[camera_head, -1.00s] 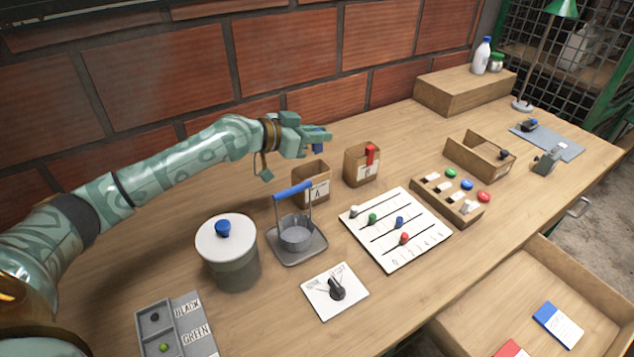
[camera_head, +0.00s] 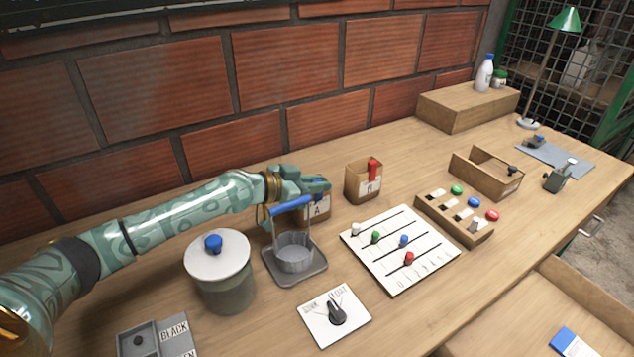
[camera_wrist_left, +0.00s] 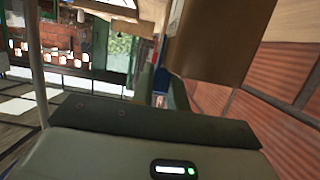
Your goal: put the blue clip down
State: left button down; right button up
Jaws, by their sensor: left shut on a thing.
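My left gripper (camera_head: 322,186) is shut on the blue clip (camera_head: 318,180), of which only a small blue part shows between the fingers. The gripper is low over the small cardboard box marked A (camera_head: 319,213) and hides most of its top. Whether the clip is inside the box or above its rim I cannot tell. In the left wrist view a narrow blue strip (camera_wrist_left: 160,82) shows by the fingers, with a brown surface close beside it. My right gripper is not in view.
Box B (camera_head: 358,186) with a red clip (camera_head: 373,169) stands to the right. A basket with a blue handle (camera_head: 292,206) stands just in front of the gripper. A lidded pot (camera_head: 224,286) is at the left, and a slider board (camera_head: 385,278) lies to the right.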

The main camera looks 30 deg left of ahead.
pick_arm(q)
jog(key=shift+f, duration=0.3)
jog(key=c, duration=1.4)
grip_release()
jog(key=shift+r, duration=0.1)
